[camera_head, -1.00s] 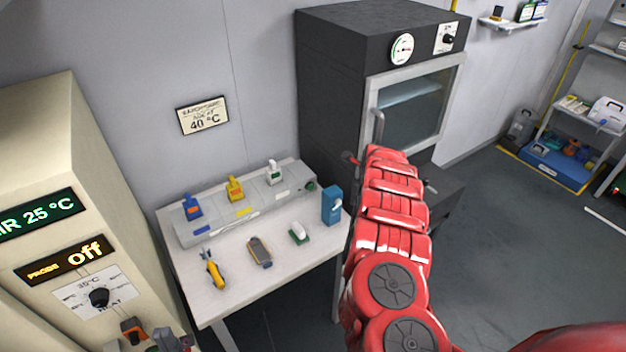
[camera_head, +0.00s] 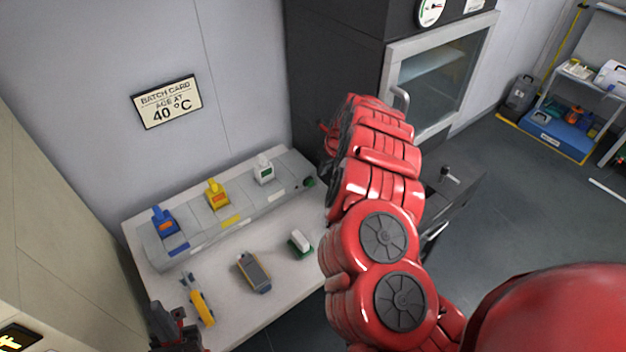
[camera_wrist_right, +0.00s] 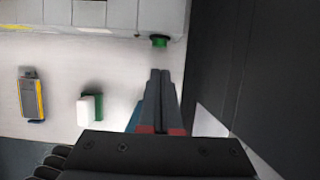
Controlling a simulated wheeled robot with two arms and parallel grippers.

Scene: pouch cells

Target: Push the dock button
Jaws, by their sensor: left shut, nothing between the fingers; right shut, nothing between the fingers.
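The grey dock (camera_head: 235,205) lies along the back of the white table. Its green button (camera_head: 309,182) is at its right front end and also shows in the right wrist view (camera_wrist_right: 159,41). My right gripper (camera_wrist_right: 160,73) is shut and empty, its tips just below the button in that picture, with a visible gap. In the head view my red right arm hides this gripper. My left gripper (camera_head: 177,315) is shut at the bottom left, by the table's front left corner.
Blue (camera_head: 164,221), yellow (camera_head: 217,195) and white (camera_head: 264,169) units stand on the dock. A yellow tool (camera_head: 202,308), a grey-yellow meter (camera_head: 254,271) and a white-green block (camera_head: 300,243) lie in front. A blue item (camera_wrist_right: 133,117) is partly behind my right gripper. A dark oven (camera_head: 335,60) stands right.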

